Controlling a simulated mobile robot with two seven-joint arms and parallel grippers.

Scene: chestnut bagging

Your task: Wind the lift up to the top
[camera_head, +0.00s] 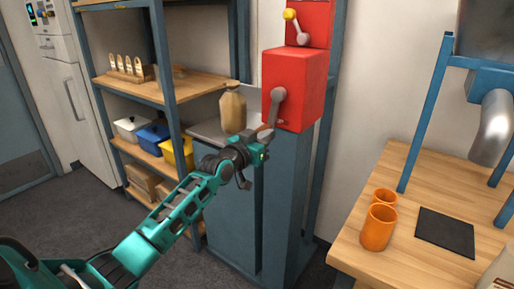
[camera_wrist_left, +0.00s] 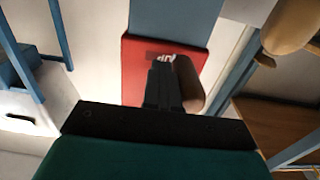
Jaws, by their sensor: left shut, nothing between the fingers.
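The lift is a blue cabinet and column (camera_head: 285,185) with a red crank box (camera_head: 308,85) on its front. A grey crank arm (camera_head: 276,105) hangs downward from the box's hub. My left gripper (camera_head: 263,134) is at the crank's lower end, its fingers shut with nothing between them. In the left wrist view the black fingers (camera_wrist_left: 164,82) point at the red box (camera_wrist_left: 136,68), with a brown rounded handle (camera_wrist_left: 188,84) right beside them. I cannot tell whether they touch it. The right gripper is out of view.
A tan bottle-shaped object (camera_head: 233,111) stands on a grey platform (camera_head: 207,131) left of the crank. A shelf rack (camera_head: 172,90) holds bins behind. At right, a wooden table (camera_head: 375,180) carries orange cups (camera_head: 378,228) and a dark mat (camera_head: 446,233).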

